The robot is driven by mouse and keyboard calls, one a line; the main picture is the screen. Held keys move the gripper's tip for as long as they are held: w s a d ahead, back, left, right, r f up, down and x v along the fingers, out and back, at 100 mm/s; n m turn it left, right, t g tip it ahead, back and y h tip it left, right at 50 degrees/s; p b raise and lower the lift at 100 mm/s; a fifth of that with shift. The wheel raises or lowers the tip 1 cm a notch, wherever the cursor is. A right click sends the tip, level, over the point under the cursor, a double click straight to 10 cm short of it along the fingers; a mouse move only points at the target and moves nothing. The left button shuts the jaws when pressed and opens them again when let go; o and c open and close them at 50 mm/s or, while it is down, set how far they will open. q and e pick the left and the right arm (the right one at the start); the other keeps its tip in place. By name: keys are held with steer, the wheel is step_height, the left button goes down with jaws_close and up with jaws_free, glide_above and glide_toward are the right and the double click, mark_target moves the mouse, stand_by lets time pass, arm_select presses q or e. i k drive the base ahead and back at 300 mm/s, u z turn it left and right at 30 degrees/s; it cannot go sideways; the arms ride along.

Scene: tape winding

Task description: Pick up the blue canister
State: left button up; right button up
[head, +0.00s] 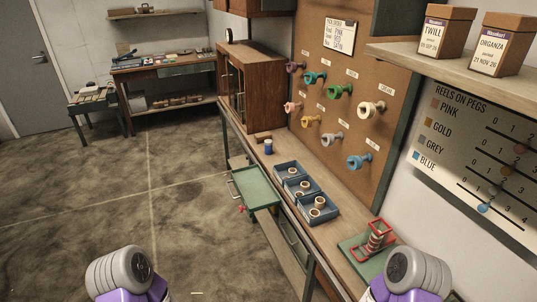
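The blue canister (268,147) is small and looks upright on the wooden workbench (328,232). It stands near the far part of the bench, between the blue trays and the wooden cabinet, close to a small brown object (263,138). Nothing holds it. Parts of both my arms show at the bottom edge, well short of the canister. Neither of my grippers shows.
Blue trays (303,188) with pale reels stand on the bench, nearer than the canister. A green open drawer (254,187) juts out over the floor. A red-framed winder (376,238) stands nearer. Coloured reels hang on a pegboard (345,75). The left floor is clear.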

mark_target(267, 143)
steer(key=u, duration=1.2)
steer(key=i, duration=1.8)
steer(key=z, duration=0.5)
